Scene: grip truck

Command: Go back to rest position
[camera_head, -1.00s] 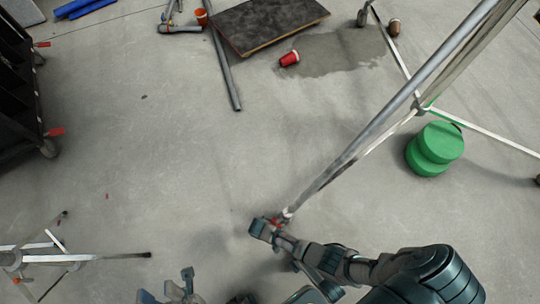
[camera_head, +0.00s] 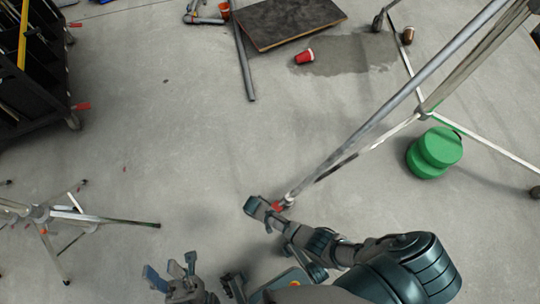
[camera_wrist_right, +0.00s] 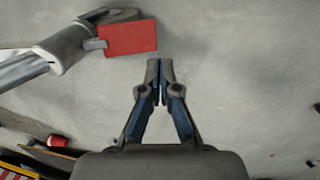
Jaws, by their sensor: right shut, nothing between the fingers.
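My left gripper (camera_head: 168,272) is at the bottom of the head view, its fingers spread apart with nothing visible between them. My right arm comes in from the lower right. My right gripper (camera_head: 256,208) is beside the lower end of a long slanted metal pole (camera_head: 345,150). In the right wrist view, my right gripper (camera_wrist_right: 160,68) is shut with its fingertips together and empty. The pole's end (camera_wrist_right: 62,48) and its red tab (camera_wrist_right: 128,37) lie up and left of the fingertips, with a small visible gap from them.
A tripod stand (camera_head: 40,214) is at lower left. A dark cart (camera_head: 35,85) stands at upper left. A green round object (camera_head: 435,152) sits by stand legs at right. A dark board (camera_head: 290,20), a grey pipe (camera_head: 243,60) and a red cup (camera_head: 304,57) lie farther off. Mid-floor is clear.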

